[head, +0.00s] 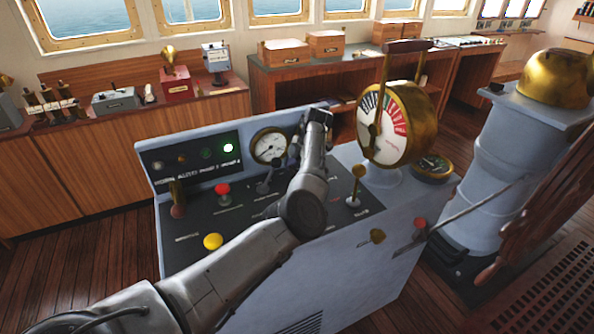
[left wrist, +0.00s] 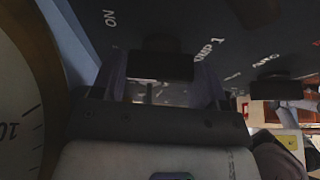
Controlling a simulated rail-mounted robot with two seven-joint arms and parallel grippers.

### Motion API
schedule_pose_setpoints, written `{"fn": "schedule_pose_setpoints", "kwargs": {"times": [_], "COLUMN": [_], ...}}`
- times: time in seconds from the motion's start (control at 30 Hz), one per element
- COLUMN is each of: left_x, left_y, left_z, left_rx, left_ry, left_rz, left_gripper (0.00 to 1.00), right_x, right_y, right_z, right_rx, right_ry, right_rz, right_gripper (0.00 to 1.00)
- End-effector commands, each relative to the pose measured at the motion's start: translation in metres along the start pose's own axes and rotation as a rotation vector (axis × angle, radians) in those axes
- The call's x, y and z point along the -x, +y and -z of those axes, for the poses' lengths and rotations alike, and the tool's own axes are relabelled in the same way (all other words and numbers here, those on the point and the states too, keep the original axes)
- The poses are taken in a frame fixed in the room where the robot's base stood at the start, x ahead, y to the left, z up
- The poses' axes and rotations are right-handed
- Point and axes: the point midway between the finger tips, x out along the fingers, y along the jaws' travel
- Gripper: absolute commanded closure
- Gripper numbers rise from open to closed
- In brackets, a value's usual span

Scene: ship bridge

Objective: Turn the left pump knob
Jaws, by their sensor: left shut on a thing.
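In the left wrist view a dark pump knob (left wrist: 160,64) on the dark panel (left wrist: 215,30) sits between the two fingers of my left gripper (left wrist: 162,88). The fingers are closed on its sides. White lettering "ON" and "PUMP 1" shows near the knob. In the head view my left gripper (head: 296,146) is at the console's upright panel, just right of the round gauge (head: 268,146). My own wrist hides the knob there. Another dark knob (left wrist: 280,78) shows to the right in the wrist view, by the lettering "AUTO". My right gripper is out of view.
The console top carries a red button (head: 222,189), a yellow button (head: 213,241) and a small lever (head: 354,188). A brass telegraph dial (head: 396,122) stands right of my arm. A grey pedestal (head: 510,170) stands further right.

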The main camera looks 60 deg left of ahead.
Motion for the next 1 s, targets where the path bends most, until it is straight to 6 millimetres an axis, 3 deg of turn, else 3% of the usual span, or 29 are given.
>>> {"fn": "schedule_pose_setpoints", "kwargs": {"times": [0.2, 0.23, 0.47, 1.0], "left_x": [0.0009, 0.0009, 0.0005, 0.0], "left_y": [0.0, 0.0, 0.0, 0.0006], "left_z": [0.0002, 0.0002, 0.0001, 0.0006], "left_rx": [0.0, 0.0, -0.001, -0.028], "left_ry": [-0.001, -0.001, -0.001, -0.001], "left_rz": [0.0, 0.0, 0.0, -0.014], "left_gripper": [0.57, 0.31, 0.09, 0.08], "right_x": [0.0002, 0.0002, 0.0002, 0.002], "right_y": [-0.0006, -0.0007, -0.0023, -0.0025], "right_z": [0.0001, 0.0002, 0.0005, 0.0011], "right_rx": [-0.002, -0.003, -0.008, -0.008], "right_ry": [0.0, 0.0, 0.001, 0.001], "right_rz": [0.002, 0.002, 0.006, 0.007], "right_gripper": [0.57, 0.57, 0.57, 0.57]}}
